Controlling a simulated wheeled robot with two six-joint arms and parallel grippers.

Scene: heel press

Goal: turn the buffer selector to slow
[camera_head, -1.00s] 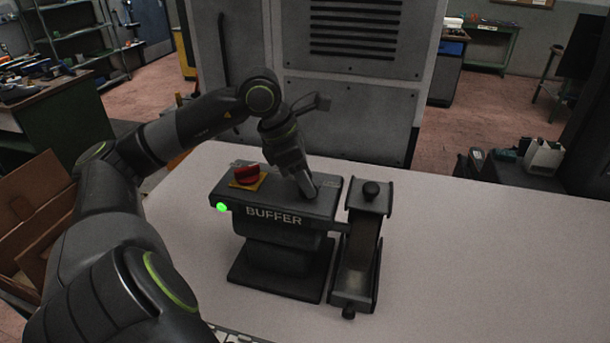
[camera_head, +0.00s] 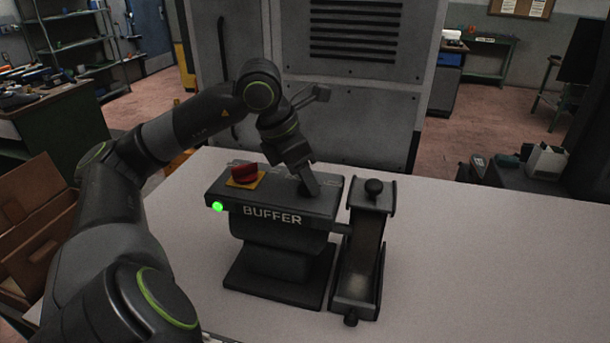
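The buffer (camera_head: 272,217) is a dark machine with a "BUFFER" label, standing on the pale table. A green light (camera_head: 217,206) glows at its front left corner. A red knob (camera_head: 244,172) sits on a yellow plate on its top left. My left gripper (camera_head: 310,188) points down at the right part of the buffer's top. Its fingertips look close together, and they hide the selector, so I cannot tell the selector's setting or whether the fingers hold it. My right gripper is out of view.
A dark stand with a round black knob (camera_head: 373,188) stands against the buffer's right side. The pale table (camera_head: 480,260) is clear to the right. A large grey cabinet (camera_head: 345,100) rises behind the table. A cardboard box (camera_head: 35,235) is at the left.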

